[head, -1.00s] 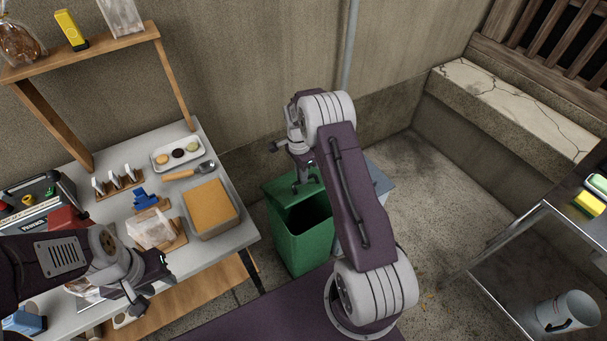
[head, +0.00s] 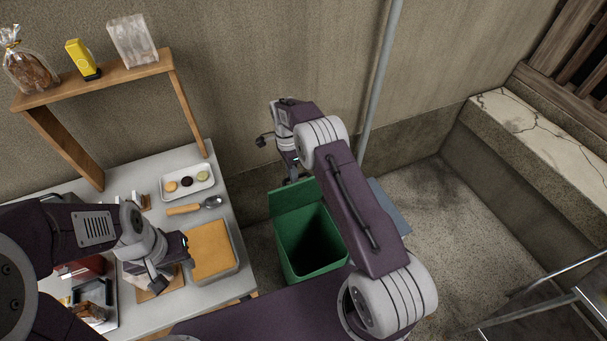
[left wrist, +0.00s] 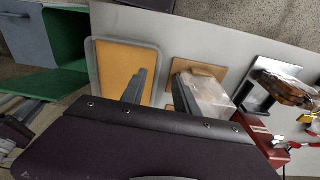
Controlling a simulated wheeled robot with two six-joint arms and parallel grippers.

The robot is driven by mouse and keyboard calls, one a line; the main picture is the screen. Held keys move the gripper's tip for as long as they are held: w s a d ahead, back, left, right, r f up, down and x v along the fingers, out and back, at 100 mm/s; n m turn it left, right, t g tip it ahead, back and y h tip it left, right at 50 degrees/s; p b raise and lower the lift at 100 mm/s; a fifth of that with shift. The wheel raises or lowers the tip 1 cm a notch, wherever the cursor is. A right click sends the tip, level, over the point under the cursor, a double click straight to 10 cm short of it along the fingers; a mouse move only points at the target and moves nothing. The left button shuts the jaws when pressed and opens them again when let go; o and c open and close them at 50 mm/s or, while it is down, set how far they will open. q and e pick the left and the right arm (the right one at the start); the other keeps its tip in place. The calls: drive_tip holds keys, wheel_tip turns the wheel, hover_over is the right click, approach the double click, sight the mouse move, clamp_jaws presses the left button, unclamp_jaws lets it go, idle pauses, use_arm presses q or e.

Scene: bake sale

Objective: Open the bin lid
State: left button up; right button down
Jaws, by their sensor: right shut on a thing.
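The green bin (head: 318,268) stands on the floor to the right of the table, and its dark inside shows. Its green lid (head: 287,200) is tilted up at the back, against the wall side. My right gripper (head: 293,178) is at the lid's upper edge and shut on it; the fingertips are small and partly hidden by my wrist. My left gripper (head: 160,282) hovers over the table, away from the bin. In the left wrist view its fingers (left wrist: 160,92) are apart with nothing held between them. The green bin (left wrist: 48,50) also shows there at the left.
A grey-blue bin (head: 392,207) stands behind my right arm. The table holds an orange-topped tray (head: 210,250), a scoop (head: 195,207) and a white plate (head: 187,183). A wooden shelf (head: 125,78) stands at the back.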

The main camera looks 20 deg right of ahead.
drive_tip(key=shift+s+d, duration=0.1)
drive_tip(key=shift+d, duration=0.05)
use_arm(q)
drive_tip(key=shift+w+d, duration=0.1)
drive_tip(key=shift+d, duration=0.4)
use_arm(e)
drive_tip(key=c, duration=1.5)
unclamp_jaws()
drive_tip(key=shift+r, duration=0.1)
use_arm(q)
drive_tip(key=shift+r, duration=0.1)
use_arm(e)
drive_tip(key=shift+o, duration=0.2)
use_arm(q)
drive_tip(key=shift+r+p, duration=0.35)
drive_tip(key=shift+p, duration=0.05)
use_arm(e)
wheel_tip(320, 180, up, 9)
drive_tip(key=w, duration=0.2)
